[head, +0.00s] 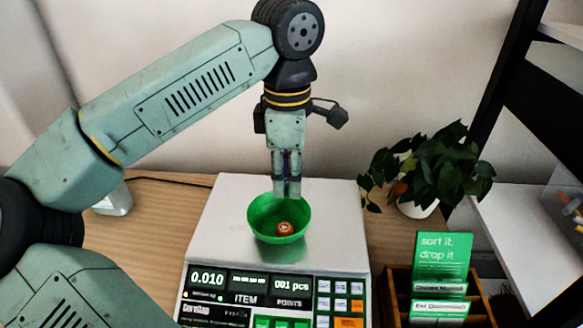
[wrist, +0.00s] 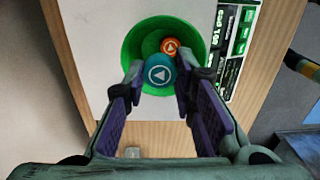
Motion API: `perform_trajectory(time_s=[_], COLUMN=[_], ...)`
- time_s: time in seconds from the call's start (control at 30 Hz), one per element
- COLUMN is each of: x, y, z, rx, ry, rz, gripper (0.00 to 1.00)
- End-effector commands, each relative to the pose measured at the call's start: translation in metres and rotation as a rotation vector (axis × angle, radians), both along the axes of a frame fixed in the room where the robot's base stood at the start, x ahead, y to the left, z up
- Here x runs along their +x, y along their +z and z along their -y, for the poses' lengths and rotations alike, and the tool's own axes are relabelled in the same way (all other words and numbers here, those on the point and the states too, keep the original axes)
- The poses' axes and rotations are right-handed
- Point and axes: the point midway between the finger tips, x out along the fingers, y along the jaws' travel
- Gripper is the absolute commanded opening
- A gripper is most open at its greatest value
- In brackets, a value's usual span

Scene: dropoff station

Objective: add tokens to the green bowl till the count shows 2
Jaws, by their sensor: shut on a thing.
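The green bowl (head: 259,222) sits on the pale plate of a counting scale (head: 222,215). An orange token (head: 284,228) with a white triangle lies in the bowl. The scale's display (head: 291,284) reads 001 pcs, with 0.010 at its left. My gripper (head: 287,192) points down over the bowl's back part. The blue token cannot be made out in the head view.
A wooden organizer (head: 395,300) with a green "sort it, drop it" card (head: 443,254) stands right of the scale. A potted plant (head: 432,175) is behind it. A dark-framed shelf (head: 510,220) is at the far right.

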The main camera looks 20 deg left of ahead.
Motion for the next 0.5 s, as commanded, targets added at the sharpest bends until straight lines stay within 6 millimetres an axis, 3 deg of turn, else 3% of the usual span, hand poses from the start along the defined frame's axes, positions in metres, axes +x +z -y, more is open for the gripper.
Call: perform_trajectory(time_s=[0.3,0.5], x=[0.0,0.0], y=[-0.041,-0.053], z=[0.0,0.0], rx=[0.0,0.0], ry=[0.0,0.0], rz=[0.0,0.0], gripper=[0.14,0.14])
